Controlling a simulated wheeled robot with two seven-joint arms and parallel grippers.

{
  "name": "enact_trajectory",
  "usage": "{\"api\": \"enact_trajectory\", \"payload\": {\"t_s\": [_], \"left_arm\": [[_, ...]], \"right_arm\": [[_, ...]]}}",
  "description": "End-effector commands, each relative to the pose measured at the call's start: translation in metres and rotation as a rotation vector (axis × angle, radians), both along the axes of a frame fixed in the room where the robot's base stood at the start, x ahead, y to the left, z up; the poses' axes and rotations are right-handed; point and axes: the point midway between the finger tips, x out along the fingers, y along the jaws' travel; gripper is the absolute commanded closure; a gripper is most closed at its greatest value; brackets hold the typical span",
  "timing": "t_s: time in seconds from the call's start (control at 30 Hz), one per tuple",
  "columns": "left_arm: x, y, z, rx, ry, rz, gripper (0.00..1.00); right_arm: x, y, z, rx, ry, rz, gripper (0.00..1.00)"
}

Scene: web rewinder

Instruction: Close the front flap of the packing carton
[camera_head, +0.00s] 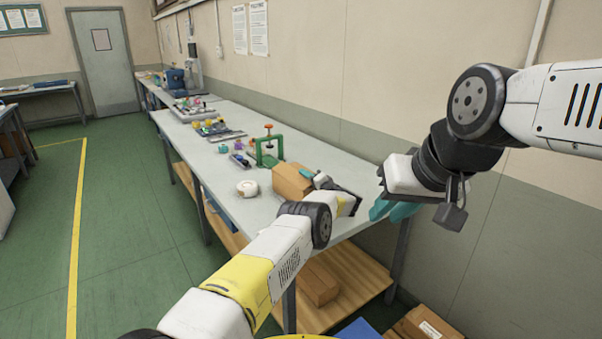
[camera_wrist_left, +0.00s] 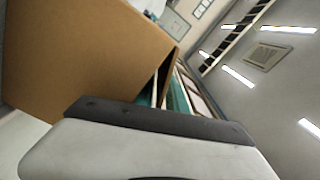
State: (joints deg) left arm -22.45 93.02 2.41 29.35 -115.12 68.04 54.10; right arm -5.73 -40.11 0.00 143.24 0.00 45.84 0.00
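The packing carton (camera_head: 291,182) is a small brown box on the long grey table, near its close end. It fills the upper left of the left wrist view (camera_wrist_left: 80,60), very near the camera. My left gripper (camera_head: 318,180) is at the carton's right side in the head view; its teal fingertip is seen close to the carton's top edge. I cannot tell whether it touches, or how far its fingers are apart. The flap's position is not clear. My right gripper (camera_head: 395,209), with teal fingers pointing down-left, hangs beyond the table's right edge, away from the carton.
A white tape roll (camera_head: 247,188) lies left of the carton. A green fixture (camera_head: 268,148) stands behind it, with small coloured parts farther along the table (camera_head: 225,185). A wooden shelf (camera_head: 345,285) below holds another carton (camera_head: 318,284). A wall runs along the right.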

Motion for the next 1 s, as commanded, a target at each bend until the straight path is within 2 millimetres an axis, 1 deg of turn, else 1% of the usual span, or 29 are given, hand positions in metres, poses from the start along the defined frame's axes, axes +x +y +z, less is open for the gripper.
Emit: {"api": "enact_trajectory", "payload": {"t_s": [0.03,0.1,0.37,0.6,1.0], "left_arm": [[-0.001,0.0,-0.005,-0.009,0.003,0.0,0.75],[-0.002,0.001,-0.004,-0.029,-0.009,0.001,0.75],[-0.005,0.007,0.006,-0.184,-0.121,0.002,0.75],[-0.032,-0.016,0.011,-0.198,-0.14,-0.005,0.75],[-0.067,-0.041,0.011,-0.198,-0.14,-0.002,0.75]], "right_arm": [[0.0,0.0,0.0,0.0,0.0,0.0,0.75],[0.0,0.0,0.0,0.0,0.0,0.0,0.75],[0.0,0.0,0.0,0.0,0.0,0.0,0.75],[0.0,0.0,0.0,0.0,0.0,0.0,0.75],[0.0,0.0,0.0,0.0,0.0,0.0,0.75]]}}
